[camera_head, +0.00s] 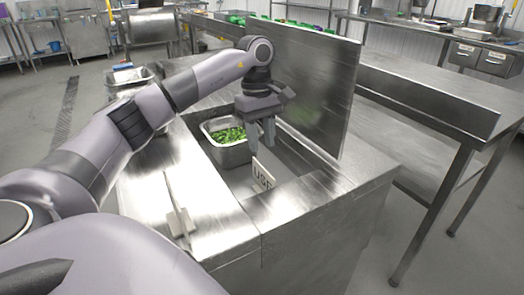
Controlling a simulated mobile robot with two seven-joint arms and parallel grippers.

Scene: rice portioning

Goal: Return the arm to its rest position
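My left arm reaches in from the left across the steel counter. My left gripper (262,148) points down over the open well in the counter. Its two fingers look apart, with nothing visible between them. Just below the fingertips a pale card with dark letters (263,174) stands tilted in the well; I cannot tell whether a fingertip touches it. A steel pan (234,153) with green chopped food (229,135) sits in the well, left of the fingers. My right gripper is not in view.
A tall steel panel (315,85) stands upright just behind and right of the gripper. A pale utensil or bracket (178,212) rests on the front counter. Another steel container (128,78) is at the back left. A steel table (430,95) stands to the right.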

